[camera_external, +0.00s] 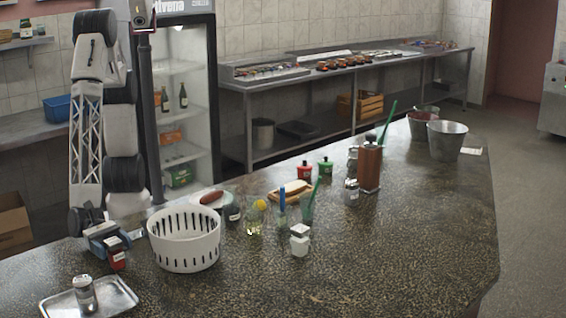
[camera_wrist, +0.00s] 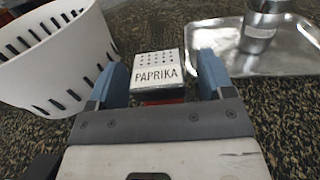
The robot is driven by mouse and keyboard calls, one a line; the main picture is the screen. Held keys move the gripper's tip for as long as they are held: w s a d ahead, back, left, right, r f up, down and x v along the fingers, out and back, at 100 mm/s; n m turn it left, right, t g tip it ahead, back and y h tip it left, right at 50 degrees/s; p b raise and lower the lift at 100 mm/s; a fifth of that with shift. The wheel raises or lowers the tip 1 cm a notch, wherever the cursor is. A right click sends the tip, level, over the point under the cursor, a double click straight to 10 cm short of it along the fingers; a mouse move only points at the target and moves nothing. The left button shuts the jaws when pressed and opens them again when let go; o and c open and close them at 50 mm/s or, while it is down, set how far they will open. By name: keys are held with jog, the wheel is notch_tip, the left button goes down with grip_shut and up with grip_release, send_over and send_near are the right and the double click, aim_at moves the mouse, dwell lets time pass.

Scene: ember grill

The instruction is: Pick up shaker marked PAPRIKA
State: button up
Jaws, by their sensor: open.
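The PAPRIKA shaker (camera_wrist: 158,72) has a square pale top with holes and black lettering, and a red body mostly hidden below the top. In the external view the red shaker (camera_external: 117,257) stands upright on the speckled counter at the left, beside the white basket. My gripper (camera_wrist: 158,80) is open, with one blue finger on each side of the shaker's top. In the external view my gripper (camera_external: 107,240) is low at the shaker, pointing down to the counter. Whether the fingers touch the shaker, I cannot tell.
A white slotted basket (camera_external: 184,258) stands close to the right of the shaker. A metal tray (camera_external: 122,291) holding a metal shaker (camera_external: 85,294) lies in front. Several jars, a sandwich (camera_external: 290,190) and a pepper mill (camera_external: 370,168) stand farther along the counter.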

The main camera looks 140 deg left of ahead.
dwell(0.5)
jog(key=c, duration=1.1)
jog(key=shift+o, duration=0.2)
jog(key=shift+r, duration=5.05)
